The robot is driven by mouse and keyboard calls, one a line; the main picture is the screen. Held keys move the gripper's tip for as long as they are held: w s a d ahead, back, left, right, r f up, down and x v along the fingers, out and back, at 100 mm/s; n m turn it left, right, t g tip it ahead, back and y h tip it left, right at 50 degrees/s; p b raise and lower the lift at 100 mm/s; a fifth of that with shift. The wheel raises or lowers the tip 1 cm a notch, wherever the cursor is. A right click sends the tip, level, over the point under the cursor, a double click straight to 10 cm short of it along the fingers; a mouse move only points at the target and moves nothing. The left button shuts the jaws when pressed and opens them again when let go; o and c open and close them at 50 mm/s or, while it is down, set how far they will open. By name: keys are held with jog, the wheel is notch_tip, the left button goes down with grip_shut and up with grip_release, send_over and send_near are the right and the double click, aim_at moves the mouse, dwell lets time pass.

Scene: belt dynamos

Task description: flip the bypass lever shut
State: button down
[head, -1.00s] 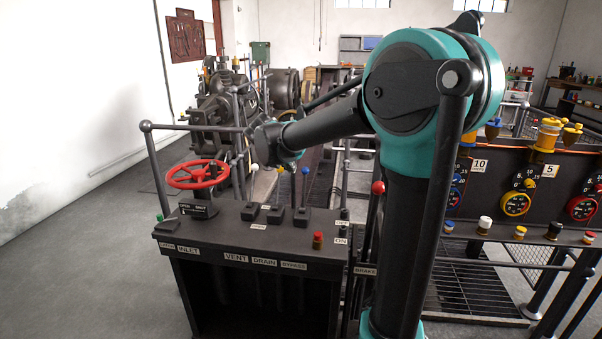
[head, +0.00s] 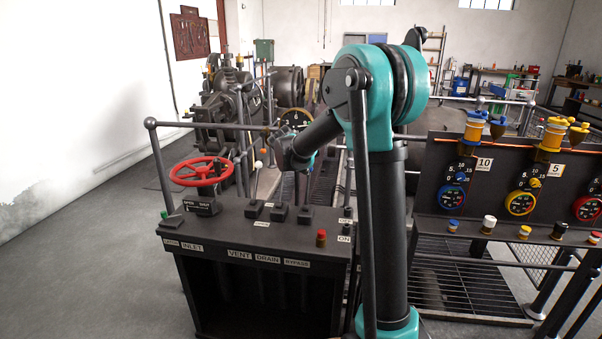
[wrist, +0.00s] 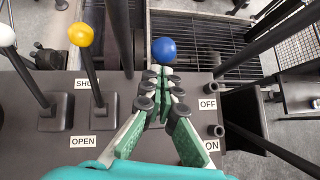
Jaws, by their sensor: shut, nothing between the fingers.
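The bypass lever's blue knob (wrist: 164,49) shows in the wrist view just beyond my fingertips. Its shaft is hidden by the fingers, and I cannot tell whether they touch it. My gripper (wrist: 163,78) is shut and empty, its green-padded fingers together. In the head view my arm hides the blue knob, while the bypass lever's base (head: 305,215) shows on the dark console (head: 215,237). A SHUT label (wrist: 88,85) lies on the far side of the lever row and an OPEN label (wrist: 82,141) on the near side.
The drain lever's yellow knob (wrist: 81,34) and the vent lever's white knob (wrist: 6,36) stand left of my gripper. ON and OFF labels (wrist: 208,104) lie right. A red handwheel (head: 201,171) is at the console's left, a gauge panel (head: 500,190) at right.

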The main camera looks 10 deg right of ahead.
jog(key=shift+w+d, duration=0.15)
jog(key=shift+w, duration=0.1)
jog(key=shift+w+d+f+g+y, duration=0.1)
jog(key=shift+w+d+g, duration=0.1)
jog(key=shift+w, duration=0.4)
jog(key=shift+w+d+f+g+y, duration=0.1)
jog(key=shift+w+d+f+g, duration=0.1)
jog(key=shift+w, duration=0.4)
jog(key=shift+w+d+f+g+y, duration=0.1)
jog(key=shift+w+d+g, duration=0.1)
jog(key=shift+w, duration=0.4)
jog(key=shift+r, duration=0.1)
